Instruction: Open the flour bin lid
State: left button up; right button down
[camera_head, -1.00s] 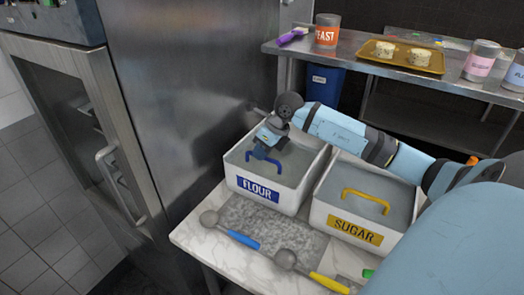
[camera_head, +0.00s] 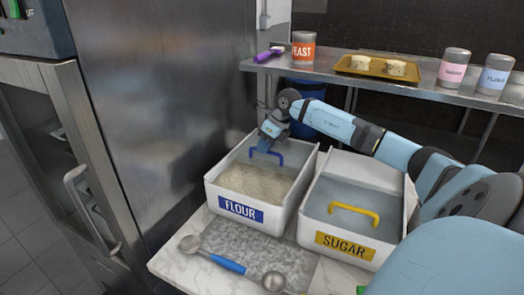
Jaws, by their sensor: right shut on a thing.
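The flour bin (camera_head: 274,216) is a white box with a blue FLOUR label on the marble-topped table. Pale flour (camera_head: 255,183) shows in its front part. The grey lid (camera_head: 286,169) with its blue handle (camera_head: 267,153) is at the back of the bin; whether it is tilted or level is hard to tell. My right gripper (camera_head: 266,143) is shut on the blue handle, with its fingertips partly hidden. My left gripper is not in view.
The sugar bin (camera_head: 391,249) stands close on the right, its lid with a yellow handle (camera_head: 353,211) on. Scoops (camera_head: 221,260) lie in front. A steel shelf (camera_head: 385,83) with cans and a tray is behind; a steel cabinet stands left.

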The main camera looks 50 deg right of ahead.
jog(key=c, duration=1.1)
grip_release()
jog(key=shift+a, duration=0.1)
jog(key=shift+c, duration=0.2)
jog(key=b+v, duration=0.1)
jog(key=v, duration=1.1)
jog(key=shift+b, duration=0.3)
